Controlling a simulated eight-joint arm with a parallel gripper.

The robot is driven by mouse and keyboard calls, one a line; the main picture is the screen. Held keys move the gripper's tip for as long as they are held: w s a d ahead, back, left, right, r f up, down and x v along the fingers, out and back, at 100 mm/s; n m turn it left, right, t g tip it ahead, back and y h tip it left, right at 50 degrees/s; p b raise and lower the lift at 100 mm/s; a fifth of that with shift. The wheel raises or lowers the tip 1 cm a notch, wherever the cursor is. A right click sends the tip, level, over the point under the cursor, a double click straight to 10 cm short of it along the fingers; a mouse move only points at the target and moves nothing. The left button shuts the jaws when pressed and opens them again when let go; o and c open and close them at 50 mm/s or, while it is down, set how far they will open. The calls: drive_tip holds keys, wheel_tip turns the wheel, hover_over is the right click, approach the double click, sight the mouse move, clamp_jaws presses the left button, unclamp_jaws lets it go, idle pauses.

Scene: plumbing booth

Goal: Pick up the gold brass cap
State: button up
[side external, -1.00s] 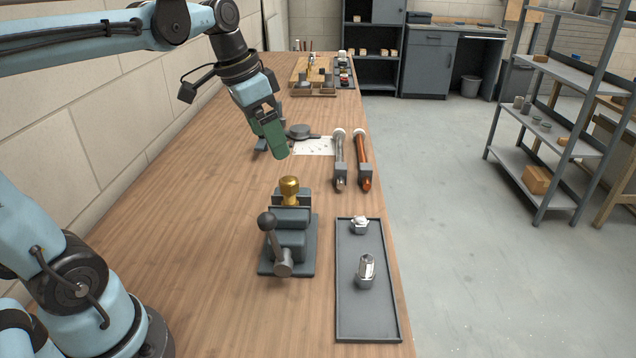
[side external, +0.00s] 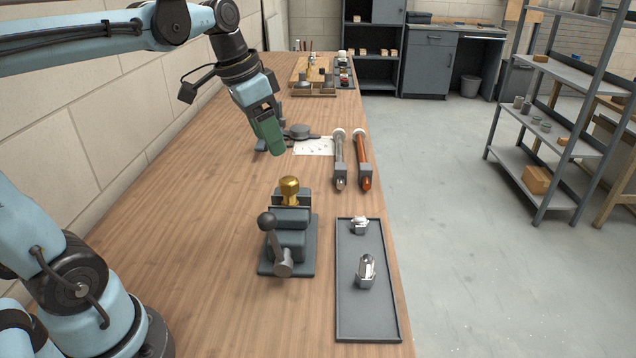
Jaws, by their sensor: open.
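The gold brass cap (side external: 290,186) stands upright at the far end of a dark grey vise (side external: 289,243) on the wooden workbench. It has a rounded knob-like top and seems to sit between the vise jaws. My gripper (side external: 277,150), with green fingers, hangs above the bench, up and slightly left of the cap in the picture. It is apart from the cap and holds nothing that I can see. The fingers overlap in this view, so the gap between them is hidden.
The vise's ball-ended lever (side external: 272,240) sticks up on its near side. A dark tray (side external: 365,310) with two silver fittings lies to the right. Two tube-like tools (side external: 362,160) lie behind the tray. Bare bench lies left of the vise.

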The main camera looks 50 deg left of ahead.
drive_tip(key=f+n, duration=0.1)
drive_tip(key=n, duration=0.1)
drive_tip(key=n+t+h, duration=0.4)
drive_tip(key=n+h, duration=0.6)
drive_tip(key=n, duration=1.6)
approach(289, 179)
drive_tip(key=shift+h, duration=0.3)
drive_tip(key=x, duration=1)
drive_tip(key=shift+w+f, duration=0.2)
drive_tip(key=shift+f, duration=0.3)
drive_tip(key=c, duration=1.1)
drive_tip(key=shift+r, duration=0.2)
